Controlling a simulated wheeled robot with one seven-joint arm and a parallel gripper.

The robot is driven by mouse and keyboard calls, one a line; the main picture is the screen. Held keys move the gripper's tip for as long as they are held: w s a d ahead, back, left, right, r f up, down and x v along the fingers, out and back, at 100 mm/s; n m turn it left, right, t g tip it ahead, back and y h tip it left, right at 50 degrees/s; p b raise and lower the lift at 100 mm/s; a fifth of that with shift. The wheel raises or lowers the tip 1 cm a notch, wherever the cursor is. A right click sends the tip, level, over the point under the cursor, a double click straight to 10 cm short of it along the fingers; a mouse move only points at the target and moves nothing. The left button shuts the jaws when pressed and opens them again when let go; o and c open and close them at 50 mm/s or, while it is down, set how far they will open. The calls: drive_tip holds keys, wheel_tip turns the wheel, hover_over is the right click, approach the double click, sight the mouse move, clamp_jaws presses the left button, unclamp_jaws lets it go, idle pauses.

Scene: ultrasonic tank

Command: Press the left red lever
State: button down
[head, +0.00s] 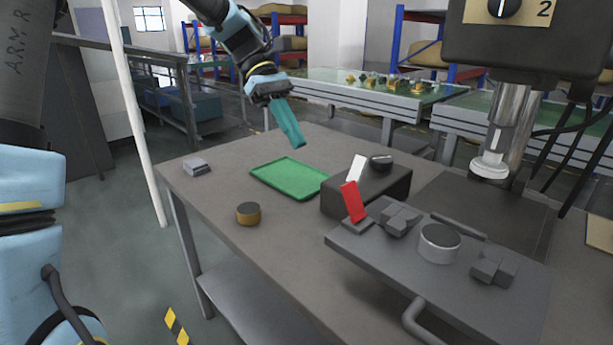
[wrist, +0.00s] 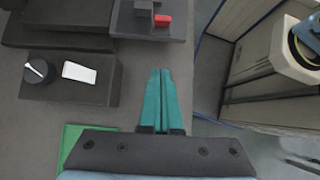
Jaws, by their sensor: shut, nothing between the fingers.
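The red lever (head: 353,202) stands tilted up at the left end of the dark grey fixture plate (head: 372,258). It also shows as a small red block in the wrist view (wrist: 162,20), near the top centre, beyond my fingertips. My gripper (head: 297,141) has long teal fingers and hangs above the table, over the far side of the green tray. In the wrist view its fingers (wrist: 160,74) lie together with nothing between them. The gripper is apart from the lever, up and to the left of it in the head view. Only one red lever shows.
A dark box (head: 384,190) with a white rocker (head: 357,168) and black knob (head: 381,160) stands behind the lever. A green tray (head: 262,180), a brown-sided puck (head: 248,213) and a grey block (head: 197,167) lie on the table. A metal column rises at right.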

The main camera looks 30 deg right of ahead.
drive_tip(key=shift+f, duration=0.1)
drive_tip(key=p, duration=0.2)
approach(354, 201)
drive_tip(key=shift+s+d+f, duration=0.15)
drive_tip(key=shift+s+f, duration=0.15)
drive_tip(key=shift+f, duration=0.55)
drive_tip(key=shift+s+d+f, duration=0.15)
drive_tip(key=shift+s+f, duration=0.2)
drive_tip(key=shift+f, duration=0.55)
drive_tip(key=shift+s+d+f, duration=0.1)
drive_tip(key=shift+s+f, duration=0.2)
drive_tip(key=shift+f, duration=0.55)
